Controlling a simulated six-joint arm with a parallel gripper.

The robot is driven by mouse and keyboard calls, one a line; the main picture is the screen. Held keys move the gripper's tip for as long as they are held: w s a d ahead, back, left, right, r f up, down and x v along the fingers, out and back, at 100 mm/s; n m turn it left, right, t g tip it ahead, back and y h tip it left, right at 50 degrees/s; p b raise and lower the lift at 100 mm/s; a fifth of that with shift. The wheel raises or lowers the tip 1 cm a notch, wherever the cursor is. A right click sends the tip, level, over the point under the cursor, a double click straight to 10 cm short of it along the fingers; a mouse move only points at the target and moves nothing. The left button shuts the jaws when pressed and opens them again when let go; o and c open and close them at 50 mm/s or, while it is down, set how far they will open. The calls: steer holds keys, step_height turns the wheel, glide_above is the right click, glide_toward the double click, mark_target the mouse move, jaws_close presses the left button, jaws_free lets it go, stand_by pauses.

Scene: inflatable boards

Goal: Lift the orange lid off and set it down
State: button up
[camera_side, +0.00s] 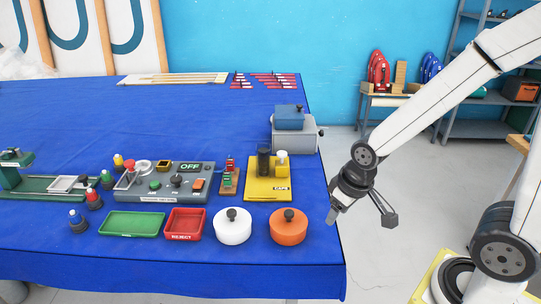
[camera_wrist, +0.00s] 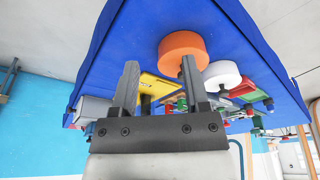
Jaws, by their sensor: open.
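The orange lid (camera_side: 281,237) is a round piece with a dark knob on top. It sits on the blue table near the front right corner, right of a similar white lidded piece (camera_side: 226,236). Whether a container is under the orange lid cannot be told. In the wrist view the orange lid (camera_wrist: 180,46) shows beyond the fingers, with the white piece (camera_wrist: 221,73) to its right. My gripper (camera_side: 333,214) is in the air right of the orange lid, by the table's right edge, apart from it. Its two fingers (camera_wrist: 160,76) are spread with nothing between them.
A red tray (camera_side: 184,236) and a green tray (camera_side: 132,224) lie left of the white piece. A yellow stand (camera_side: 268,188) with two cylinders is behind the lids. A grey box (camera_side: 307,140) stands at the right edge. The back of the table is mostly clear.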

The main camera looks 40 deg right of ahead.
steer(key=shift+o, duration=0.2)
steer(key=shift+o, duration=1)
steer(key=r+m+g, duration=0.2)
steer(key=m+g, duration=0.1)
steer(key=m, duration=1.5)
glide_above(289, 212)
steer(key=shift+f, duration=4)
